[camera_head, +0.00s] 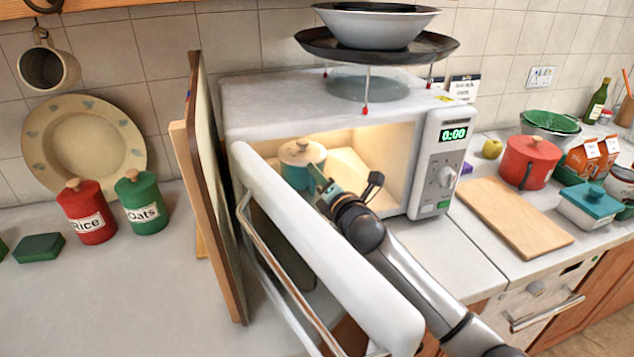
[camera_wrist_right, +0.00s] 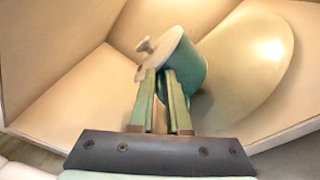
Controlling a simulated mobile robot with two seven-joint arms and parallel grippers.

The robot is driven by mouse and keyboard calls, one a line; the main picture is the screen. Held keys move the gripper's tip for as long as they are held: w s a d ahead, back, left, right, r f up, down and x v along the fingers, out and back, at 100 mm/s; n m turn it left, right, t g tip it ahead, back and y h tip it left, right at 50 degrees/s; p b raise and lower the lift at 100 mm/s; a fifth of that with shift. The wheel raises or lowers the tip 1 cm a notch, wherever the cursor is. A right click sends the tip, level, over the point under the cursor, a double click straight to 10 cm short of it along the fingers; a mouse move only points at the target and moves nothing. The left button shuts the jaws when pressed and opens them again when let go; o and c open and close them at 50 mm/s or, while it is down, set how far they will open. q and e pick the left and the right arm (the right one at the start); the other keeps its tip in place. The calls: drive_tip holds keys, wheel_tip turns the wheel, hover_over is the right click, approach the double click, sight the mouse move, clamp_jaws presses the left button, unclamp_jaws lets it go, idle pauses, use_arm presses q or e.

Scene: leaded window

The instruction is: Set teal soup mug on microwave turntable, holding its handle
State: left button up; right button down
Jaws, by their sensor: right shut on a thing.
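The teal soup mug (camera_head: 299,178), with a cream lid and wooden knob, is upright inside the open, lit microwave (camera_head: 300,104). It also shows in the wrist view (camera_wrist_right: 188,68). My right gripper (camera_head: 322,184) reaches in through the doorway, its green fingers (camera_wrist_right: 160,85) shut at the near side of the mug, where its handle would be; the fingers hide the handle. The pale round turntable (camera_wrist_right: 258,65) lies beside and partly behind the mug in the wrist view. I cannot tell whether the mug's base touches it. My left gripper is out of view.
The open microwave door (camera_head: 320,245) stands to the left of and below my right arm. A rack with a pan (camera_head: 425,47) and bowl (camera_head: 375,25) stands on top. Boards (camera_head: 212,190) lean left of the door. A chopping board (camera_head: 515,215) lies at right.

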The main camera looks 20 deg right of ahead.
drive_tip(key=shift+f, duration=0.65)
drive_tip(key=shift+w+f, duration=0.2)
drive_tip(key=shift+w, duration=0.05)
drive_tip(key=shift+f, duration=0.2)
drive_tip(key=c, duration=0.9)
unclamp_jaws()
drive_tip(key=shift+f, duration=0.15)
drive_tip(key=shift+o, duration=0.2)
